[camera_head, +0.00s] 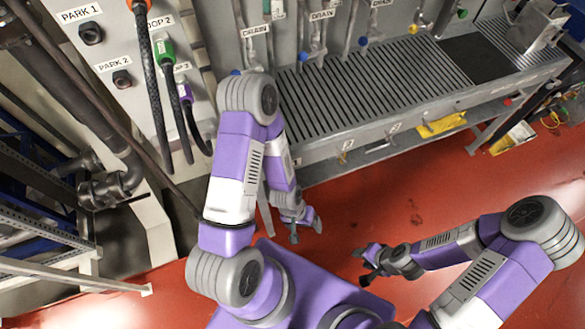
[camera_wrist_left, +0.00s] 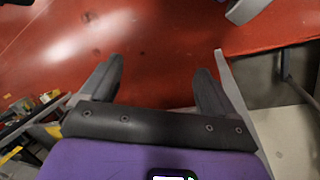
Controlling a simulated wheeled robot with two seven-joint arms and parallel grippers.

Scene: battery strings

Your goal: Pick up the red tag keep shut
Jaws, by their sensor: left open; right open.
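I cannot make out a red tag marked keep shut in either view. My left gripper (camera_head: 306,231) hangs over the red floor in front of the grated bench, with its fingers apart and nothing between them. In the left wrist view the left gripper (camera_wrist_left: 158,75) shows two dark fingers spread wide over bare red floor. My right gripper (camera_head: 362,267) is low over the red floor, right of my left gripper, with its fingers apart and empty.
A grated bench (camera_head: 350,95) with drain labels runs along the back. A panel (camera_head: 115,45) with PARK labels and hanging hoses (camera_head: 150,80) stands at left, beside pipes (camera_head: 105,185). A yellow cloth (camera_head: 442,125) hangs at the bench front. The red floor (camera_head: 400,190) between is clear.

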